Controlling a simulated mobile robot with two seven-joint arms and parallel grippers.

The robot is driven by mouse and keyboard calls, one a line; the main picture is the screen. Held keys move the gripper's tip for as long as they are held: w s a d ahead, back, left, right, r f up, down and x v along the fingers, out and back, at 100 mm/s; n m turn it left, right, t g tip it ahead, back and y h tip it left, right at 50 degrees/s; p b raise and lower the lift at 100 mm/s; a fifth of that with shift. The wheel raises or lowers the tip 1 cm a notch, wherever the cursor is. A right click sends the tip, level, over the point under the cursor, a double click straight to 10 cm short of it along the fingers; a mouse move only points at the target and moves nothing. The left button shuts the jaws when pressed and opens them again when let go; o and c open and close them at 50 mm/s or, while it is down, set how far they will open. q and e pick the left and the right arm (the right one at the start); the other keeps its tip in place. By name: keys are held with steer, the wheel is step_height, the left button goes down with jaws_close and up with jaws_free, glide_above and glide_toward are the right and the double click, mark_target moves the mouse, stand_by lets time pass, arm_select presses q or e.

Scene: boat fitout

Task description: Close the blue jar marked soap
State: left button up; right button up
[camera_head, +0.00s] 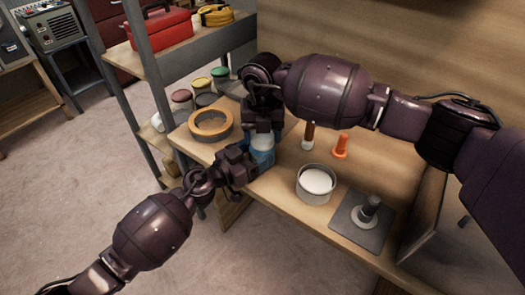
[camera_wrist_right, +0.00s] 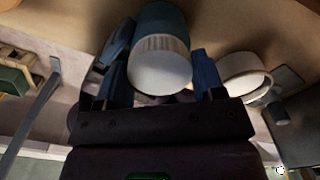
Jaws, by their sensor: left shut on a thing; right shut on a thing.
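The blue jar (camera_head: 261,158) stands on the wooden bench, and its white lid (camera_head: 263,140) is at its top. My left gripper (camera_head: 256,164) is shut on the jar's body from the left. My right gripper (camera_head: 263,128) comes down from above and is shut on the lid. In the right wrist view the ribbed white lid (camera_wrist_right: 160,71) sits between the two fingers, with the blue jar (camera_wrist_right: 160,21) directly beyond it. I cannot tell whether the lid is fully seated. No soap marking is readable.
A tan ring (camera_head: 196,136) lies left of the jar. A white-filled tin (camera_head: 313,194), an orange object (camera_head: 341,147), a brown-handled tool (camera_head: 308,137) and a grey plate with a post (camera_head: 352,237) stand to the right. A shelf with a red case (camera_head: 158,28) is behind.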

steer(key=m, duration=0.5)
steer(key=shift+m, duration=0.4)
steer(key=m, duration=0.6)
steer(key=o, duration=1)
steer(key=shift+r, duration=2.25)
steer(key=shift+c, duration=0.4)
